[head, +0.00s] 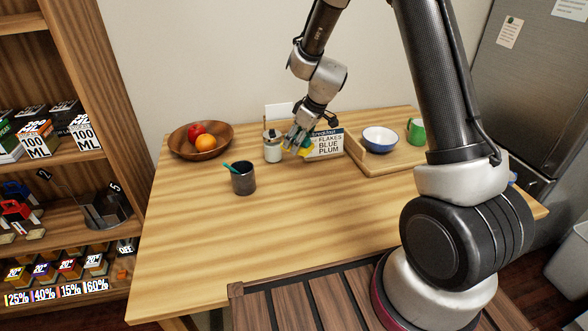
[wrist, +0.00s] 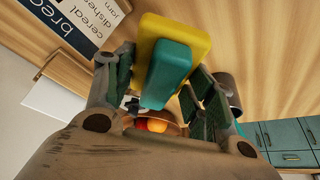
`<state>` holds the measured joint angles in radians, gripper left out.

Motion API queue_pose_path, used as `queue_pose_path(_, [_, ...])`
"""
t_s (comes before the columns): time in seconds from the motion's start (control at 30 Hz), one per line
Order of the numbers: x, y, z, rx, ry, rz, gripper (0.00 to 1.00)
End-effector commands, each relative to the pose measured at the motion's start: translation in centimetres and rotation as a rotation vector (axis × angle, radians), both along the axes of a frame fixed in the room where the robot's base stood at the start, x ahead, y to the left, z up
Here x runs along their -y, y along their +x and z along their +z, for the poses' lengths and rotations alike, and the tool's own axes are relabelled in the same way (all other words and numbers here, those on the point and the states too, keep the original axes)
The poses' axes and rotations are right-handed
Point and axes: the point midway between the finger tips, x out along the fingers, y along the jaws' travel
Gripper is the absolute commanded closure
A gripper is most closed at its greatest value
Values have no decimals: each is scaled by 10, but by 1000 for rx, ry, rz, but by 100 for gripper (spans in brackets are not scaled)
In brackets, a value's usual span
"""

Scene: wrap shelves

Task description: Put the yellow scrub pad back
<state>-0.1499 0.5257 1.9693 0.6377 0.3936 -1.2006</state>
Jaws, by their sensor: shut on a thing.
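I cannot tell whether the pad touches the table.
The table (head: 215,235) is clear in front. A fruit bowl (head: 185,150) is left. A tray (head: 372,165) holds a blue bowl (head: 380,139). Shelves (head: 105,60) stand left.

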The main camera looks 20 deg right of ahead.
Motion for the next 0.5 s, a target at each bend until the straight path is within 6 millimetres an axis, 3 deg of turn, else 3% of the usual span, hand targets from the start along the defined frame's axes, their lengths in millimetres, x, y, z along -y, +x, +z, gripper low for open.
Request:
queue_pose_path(0.1, [1, -1, -27, -7, 0, -5, 75])
queue_pose_path(0.5, [1, -1, -82, -5, 0, -4, 75])
